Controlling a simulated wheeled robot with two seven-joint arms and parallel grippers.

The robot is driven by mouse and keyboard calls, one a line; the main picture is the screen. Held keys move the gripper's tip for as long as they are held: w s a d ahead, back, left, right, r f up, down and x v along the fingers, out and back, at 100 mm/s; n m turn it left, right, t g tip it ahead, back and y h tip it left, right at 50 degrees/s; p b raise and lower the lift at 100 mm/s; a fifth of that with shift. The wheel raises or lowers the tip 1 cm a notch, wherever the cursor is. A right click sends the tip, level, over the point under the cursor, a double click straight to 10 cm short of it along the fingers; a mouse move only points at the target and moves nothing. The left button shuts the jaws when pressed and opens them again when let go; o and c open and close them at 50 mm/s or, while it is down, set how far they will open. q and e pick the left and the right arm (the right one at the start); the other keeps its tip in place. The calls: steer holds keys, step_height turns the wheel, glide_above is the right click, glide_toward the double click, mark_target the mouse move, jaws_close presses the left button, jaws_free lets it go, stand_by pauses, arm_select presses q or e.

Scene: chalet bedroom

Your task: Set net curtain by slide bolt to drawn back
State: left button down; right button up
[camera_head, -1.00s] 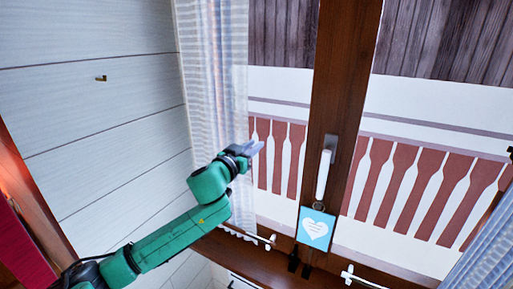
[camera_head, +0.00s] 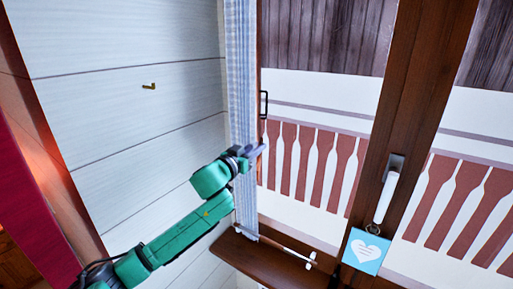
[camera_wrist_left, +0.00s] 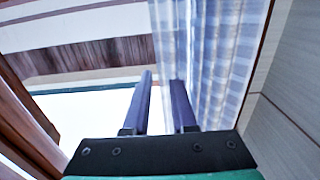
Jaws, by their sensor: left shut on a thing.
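The net curtain (camera_head: 241,90) is pale blue-white and striped. It hangs as a narrow, gathered strip at the left side of the window. My left gripper (camera_head: 256,150) is at the curtain's right edge, about mid-height, and is shut on it. In the left wrist view, the curtain (camera_wrist_left: 215,60) hangs along the right finger, and the two fingers of my left gripper (camera_wrist_left: 162,78) stand a little apart. The cloth between the fingertips is hard to make out. A black bracket-like fitting (camera_head: 264,103) sits on the window frame beside the curtain. My right gripper is out of view.
A white window handle (camera_head: 386,190) with a blue heart tag (camera_head: 366,251) hanging below it is on the brown window post. A small brass hook (camera_head: 149,86) is on the pale wall.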

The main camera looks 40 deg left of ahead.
arm_select(q)
steer(key=c, duration=0.7)
jaws_free()
steer(key=shift+a+r, duration=0.1)
steer(key=shift+a, duration=0.2)
steer(key=s+b, duration=0.1)
steer(key=s, duration=0.4)
steer(key=s+b, duration=0.1)
steer(key=s, duration=0.3)
steer(key=s+d+b, duration=0.1)
steer(key=s, duration=0.4)
steer(key=shift+s, duration=0.3)
arm_select(e)
steer(key=f, duration=0.3)
steer(key=shift+a, duration=0.25)
